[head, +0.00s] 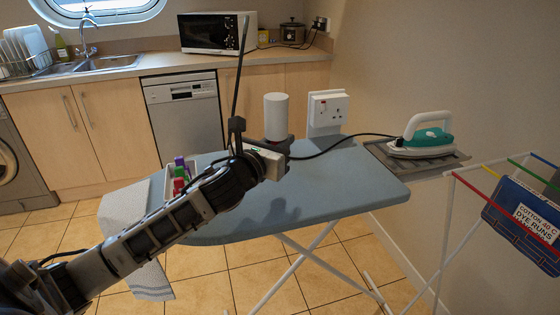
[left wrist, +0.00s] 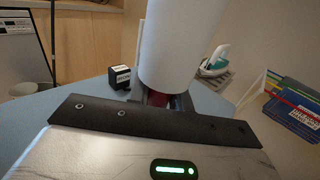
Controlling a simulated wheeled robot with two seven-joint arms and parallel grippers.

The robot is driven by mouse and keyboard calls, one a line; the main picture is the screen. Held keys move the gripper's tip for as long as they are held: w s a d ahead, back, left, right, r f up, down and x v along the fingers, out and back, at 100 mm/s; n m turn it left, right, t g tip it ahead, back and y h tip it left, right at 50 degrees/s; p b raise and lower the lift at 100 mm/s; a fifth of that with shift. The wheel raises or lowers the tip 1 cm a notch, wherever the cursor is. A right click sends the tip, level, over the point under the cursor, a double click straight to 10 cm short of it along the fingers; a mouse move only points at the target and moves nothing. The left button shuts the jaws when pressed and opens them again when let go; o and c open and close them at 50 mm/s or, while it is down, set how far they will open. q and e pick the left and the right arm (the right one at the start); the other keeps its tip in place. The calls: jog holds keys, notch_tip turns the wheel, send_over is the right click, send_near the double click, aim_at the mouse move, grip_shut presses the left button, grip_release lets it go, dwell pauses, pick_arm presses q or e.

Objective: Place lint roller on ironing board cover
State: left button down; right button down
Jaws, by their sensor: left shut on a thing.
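The lint roller (head: 276,112) is a white upright cylinder, seen above my left gripper (head: 277,148). In the left wrist view the lint roller (left wrist: 178,45) stands up from the jaws, with a bit of red at its lower end. My left gripper is shut on it, and the gripped part is mostly hidden. The ironing board cover (head: 325,190) is plain blue-grey and lies beneath the gripper. A shadow falls on the cover below and to the right of the gripper, which looks held above it.
A tray of coloured items (head: 178,177) and a striped towel (head: 125,215) are at the board's left end. A teal iron (head: 422,140) rests at the right end, its cord running behind the gripper. A drying rack (head: 470,205) stands right. The cover's middle is clear.

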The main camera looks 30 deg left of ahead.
pick_arm(q)
jog(key=shift+w+a+f+b, duration=0.1)
jog(key=shift+w+a+f, duration=0.2)
jog(key=shift+f, duration=0.7)
jog(key=shift+w+a+f+b, duration=0.15)
jog(key=shift+w+f, duration=0.2)
jog(key=shift+f, duration=0.6)
jog(key=shift+w+a+f+b, duration=0.1)
jog(key=shift+w+a+f, duration=0.2)
jog(key=shift+f, duration=0.7)
pick_arm(e)
jog(key=shift+w+a, duration=0.2)
pick_arm(q)
jog(key=shift+d, duration=0.1)
jog(key=shift+f, duration=0.15)
jog(key=c, duration=1.3)
grip_release()
jog(key=shift+o, duration=0.2)
